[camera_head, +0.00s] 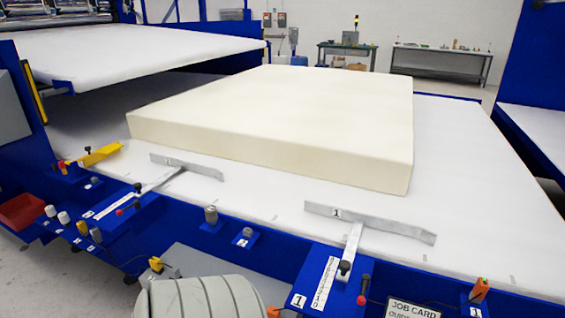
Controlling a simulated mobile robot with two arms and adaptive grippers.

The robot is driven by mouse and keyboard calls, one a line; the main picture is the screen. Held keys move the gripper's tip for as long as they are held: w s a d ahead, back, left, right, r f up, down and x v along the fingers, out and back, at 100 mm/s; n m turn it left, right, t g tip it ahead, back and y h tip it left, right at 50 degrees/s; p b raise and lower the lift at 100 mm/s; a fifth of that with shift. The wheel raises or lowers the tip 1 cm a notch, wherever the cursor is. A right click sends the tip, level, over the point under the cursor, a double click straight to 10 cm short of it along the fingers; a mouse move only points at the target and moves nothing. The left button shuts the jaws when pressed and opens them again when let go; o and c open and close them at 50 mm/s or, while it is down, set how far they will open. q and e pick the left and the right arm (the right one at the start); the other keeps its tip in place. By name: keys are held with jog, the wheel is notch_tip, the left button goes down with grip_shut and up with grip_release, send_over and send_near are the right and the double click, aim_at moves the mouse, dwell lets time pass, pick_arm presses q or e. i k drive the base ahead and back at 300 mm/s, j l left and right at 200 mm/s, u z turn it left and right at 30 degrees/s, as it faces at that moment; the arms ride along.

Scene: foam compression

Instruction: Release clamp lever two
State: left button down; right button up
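The left clamp has a flat silver bar (190,166) lying on the white table in front of the foam block, with a faint number on it that I cannot read clearly. Its arm runs down to a blue bracket with a ruler strip, where a black knob (137,187) and a red-tipped lever (127,207) show. The right clamp bar (370,222) is marked 1, and its red-tipped lever (363,289) stands beside a blue plate also marked 1. The cream foam block (270,160) lies flat behind both bars.
The white table (460,220) has bare room right of the foam. Along its blue front edge are small knobs (211,214), a yellow block (96,156), a red bin (22,211), an orange device (480,289) and a job card (412,309). Benches stand far back.

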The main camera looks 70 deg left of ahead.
aim_at(136, 203)
jog(key=u, duration=3.2)
